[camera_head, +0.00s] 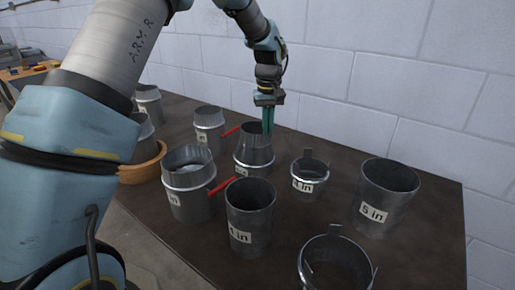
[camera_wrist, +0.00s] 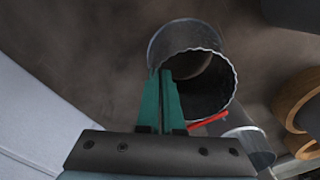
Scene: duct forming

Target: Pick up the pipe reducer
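The pipe reducer appears to be the grey metal piece with a narrower, crimped top (camera_head: 254,157), standing upright mid-table in the head view. In the wrist view it (camera_wrist: 185,38) shows from above, its wavy rim facing the camera. My gripper (camera_head: 268,131) points down at the reducer's back right rim. In the wrist view its green fingers (camera_wrist: 161,74) are close together at the rim's left side, seemingly with the thin wall between them. The fingers hide the exact contact.
Labelled metal pipes stand close by: one at left (camera_head: 189,200), one in front (camera_head: 250,225), a small tabbed one at right (camera_head: 309,182), and a 5 in one (camera_head: 385,205). Red handles (camera_head: 222,186) lie beside the reducer.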

